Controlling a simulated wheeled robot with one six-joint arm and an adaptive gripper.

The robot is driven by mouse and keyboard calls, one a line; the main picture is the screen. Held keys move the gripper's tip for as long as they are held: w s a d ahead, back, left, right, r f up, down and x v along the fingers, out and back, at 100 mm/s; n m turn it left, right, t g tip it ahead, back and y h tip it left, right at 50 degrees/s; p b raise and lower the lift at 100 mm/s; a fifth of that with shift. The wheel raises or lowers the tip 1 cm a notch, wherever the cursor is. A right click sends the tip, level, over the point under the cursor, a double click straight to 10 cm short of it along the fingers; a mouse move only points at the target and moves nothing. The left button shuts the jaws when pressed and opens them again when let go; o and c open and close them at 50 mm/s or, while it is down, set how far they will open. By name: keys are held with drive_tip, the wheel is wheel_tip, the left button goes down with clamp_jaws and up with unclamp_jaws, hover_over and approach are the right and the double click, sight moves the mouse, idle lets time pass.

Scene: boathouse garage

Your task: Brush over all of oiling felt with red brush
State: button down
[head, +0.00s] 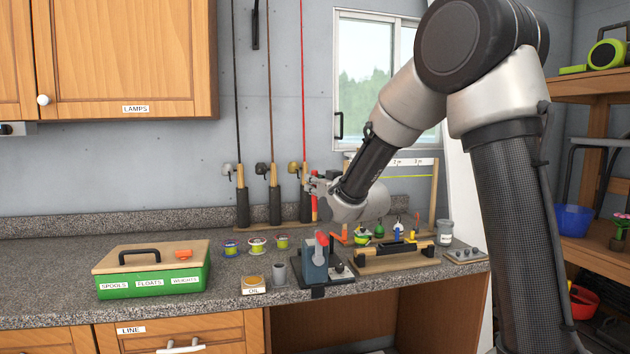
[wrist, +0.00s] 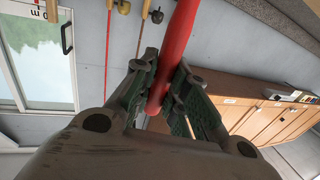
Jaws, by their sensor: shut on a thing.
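My gripper (head: 318,186) is raised above the back of the counter, shut on the red brush (head: 314,209), which hangs roughly upright below the fingers. In the wrist view, the gripper (wrist: 167,92) closes around the red handle of the brush (wrist: 181,40); its bristles are not visible. The oiling felt (head: 253,279) appears as a tan round pad on a small block labelled OIL at the counter's front edge. It is below and left of my gripper, well apart from the brush.
A grey clamp-like device with a red top (head: 315,262) stands right of the felt, beside a small grey cup (head: 280,273). A green box (head: 153,281) is at left. Several small spools sit behind the felt. Fishing rods (head: 274,190) lean on the wall near my gripper.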

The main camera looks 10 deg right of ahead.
sight(316, 206)
drive_tip(key=shift+f, duration=3.05)
drive_tip(key=shift+f, duration=0.3)
drive_tip(key=shift+w+d, duration=0.6)
drive_tip(key=shift+w, duration=0.25)
idle(3.9)
